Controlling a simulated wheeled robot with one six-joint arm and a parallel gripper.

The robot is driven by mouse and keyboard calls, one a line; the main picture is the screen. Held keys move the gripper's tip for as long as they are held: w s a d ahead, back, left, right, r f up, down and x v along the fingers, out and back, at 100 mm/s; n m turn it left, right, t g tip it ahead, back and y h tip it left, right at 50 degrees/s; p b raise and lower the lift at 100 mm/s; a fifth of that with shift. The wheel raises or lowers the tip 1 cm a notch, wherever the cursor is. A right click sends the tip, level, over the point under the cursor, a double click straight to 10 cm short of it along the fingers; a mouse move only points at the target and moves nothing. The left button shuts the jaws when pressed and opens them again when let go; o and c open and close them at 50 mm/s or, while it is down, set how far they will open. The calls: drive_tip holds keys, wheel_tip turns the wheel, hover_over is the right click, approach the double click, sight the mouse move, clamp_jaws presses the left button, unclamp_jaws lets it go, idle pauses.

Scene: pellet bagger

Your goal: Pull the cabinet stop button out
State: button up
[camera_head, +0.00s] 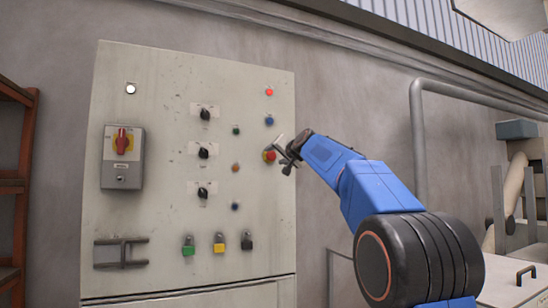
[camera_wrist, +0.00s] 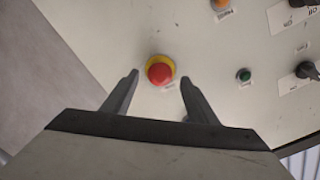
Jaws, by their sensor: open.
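The cabinet stop button (camera_head: 270,155) is a red mushroom head on a yellow ring, near the right edge of the cabinet panel. The stop button also shows in the wrist view (camera_wrist: 160,72), between and just beyond the fingertips. My gripper (camera_head: 281,153) is at the button, coming from the right, and partly overlaps it in the head view. In the wrist view my gripper (camera_wrist: 158,80) is open, with one finger on each side of the button and a gap on both sides. Whether the fingertips reach the button's depth, I cannot tell.
The cabinet panel (camera_head: 160,75) carries a red-handled switch (camera_head: 122,140), black knobs, small coloured lamps and several padlocks (camera_head: 219,243). An amber lamp (camera_head: 235,168) is left of the stop button. A grey pipe (camera_head: 417,140) stands to the right, behind my arm.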

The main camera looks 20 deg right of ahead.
drive_tip(key=shift+w, duration=1.25)
clamp_jaws()
drive_tip(key=shift+s, duration=0.6)
unclamp_jaws()
drive_tip(key=shift+s, duration=0.15)
drive_tip(key=s, duration=1.7)
drive_tip(key=shift+s+f, duration=0.1)
drive_tip(key=shift+s, duration=0.05)
